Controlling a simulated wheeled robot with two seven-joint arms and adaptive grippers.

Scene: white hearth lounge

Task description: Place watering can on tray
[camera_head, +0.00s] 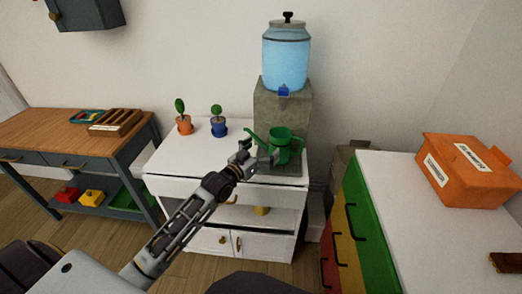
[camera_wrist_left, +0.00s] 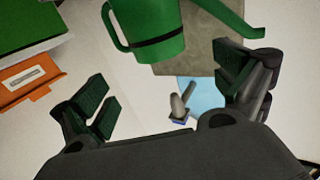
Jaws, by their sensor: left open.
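The green watering can (camera_head: 283,150) stands at the back right of the white cabinet, in front of the stone block, with its spout to the left. My left gripper (camera_head: 257,153) is open, just in front of it on the left. In the left wrist view the can (camera_wrist_left: 150,32) shows at the top, beyond the open fingers (camera_wrist_left: 165,95), with nothing between them. A wooden compartment tray (camera_head: 116,122) lies on the left table; I cannot tell whether this is the task's tray. My right gripper is out of view.
A blue water dispenser (camera_head: 286,60) stands on the stone block (camera_head: 283,112) right behind the can. Two small potted plants (camera_head: 184,122) (camera_head: 219,126) stand on the white cabinet (camera_head: 175,158). An orange box (camera_head: 466,170) sits on the right-hand cabinet. The wooden left table (camera_head: 55,135) has free room.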

